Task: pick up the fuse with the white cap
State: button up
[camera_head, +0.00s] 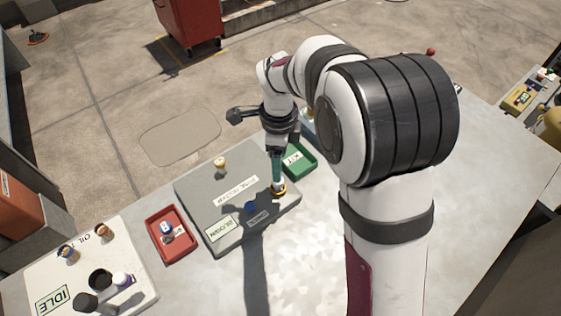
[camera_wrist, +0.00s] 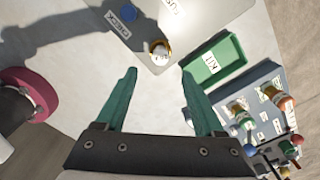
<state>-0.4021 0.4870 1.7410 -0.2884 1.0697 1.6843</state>
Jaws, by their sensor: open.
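The fuse with the white cap (camera_wrist: 159,52) stands near the edge of the grey panel (camera_wrist: 190,22), its white top ringed in gold. In the head view it shows only partly, its gold rim (camera_head: 278,191) below my gripper (camera_head: 277,176). In the wrist view my gripper (camera_wrist: 159,72) has its green fingers wide apart and empty. The fuse is just beyond the fingertips, roughly centred between them. I cannot tell the exact height of the fingertips above it.
A blue piece (camera_head: 250,207) and a cream-topped piece (camera_head: 220,163) stand on the panel. A green KIT tray (camera_wrist: 215,61) and a rack (camera_wrist: 257,100) of several capped pieces lie to the right. A red tray (camera_head: 160,216) and a white IDLE board (camera_head: 130,258) are left.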

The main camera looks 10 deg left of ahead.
aim_at(278, 185)
notch_tip(278, 185, down, 7)
jog(key=shift+a+f, duration=0.15)
jog(key=shift+f, duration=0.05)
grip_shut()
dwell(0.3)
